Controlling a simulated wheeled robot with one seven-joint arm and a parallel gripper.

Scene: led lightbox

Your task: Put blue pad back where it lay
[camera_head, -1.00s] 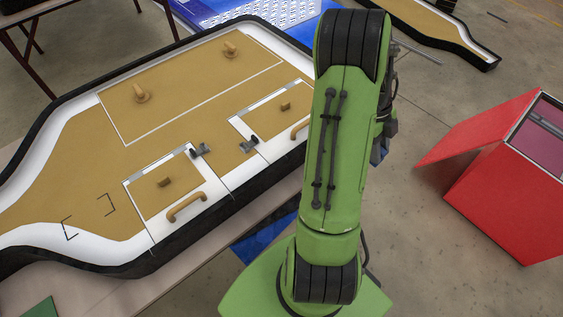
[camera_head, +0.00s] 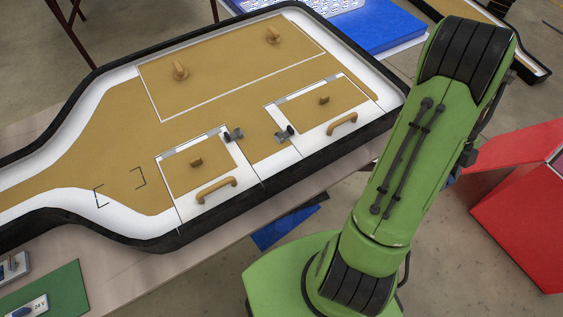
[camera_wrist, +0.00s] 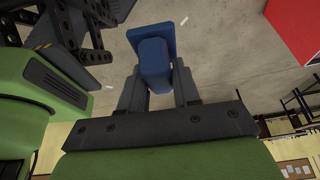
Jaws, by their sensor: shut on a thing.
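The blue pad (camera_wrist: 153,58) shows in the wrist view as a blue block with a flat, wider plate at its far end. My gripper (camera_wrist: 156,82) is shut on it, with one dark finger on each side. The pad is off any surface, with concrete floor behind it. In the head view my green arm hides the gripper and most or all of the pad. The tan and white lightbox panel (camera_head: 95,150) lies on the table at the left. Black corner brackets (camera_head: 120,187) mark an empty patch on its near left part.
The panel carries two tan pegs, two hatches with handles (camera_head: 216,190) and dark latches. A green board (camera_head: 55,290) with small parts lies at the bottom left. A red box (camera_head: 525,215) stands on the floor at the right. A blue sheet (camera_head: 285,228) shows below the table edge.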

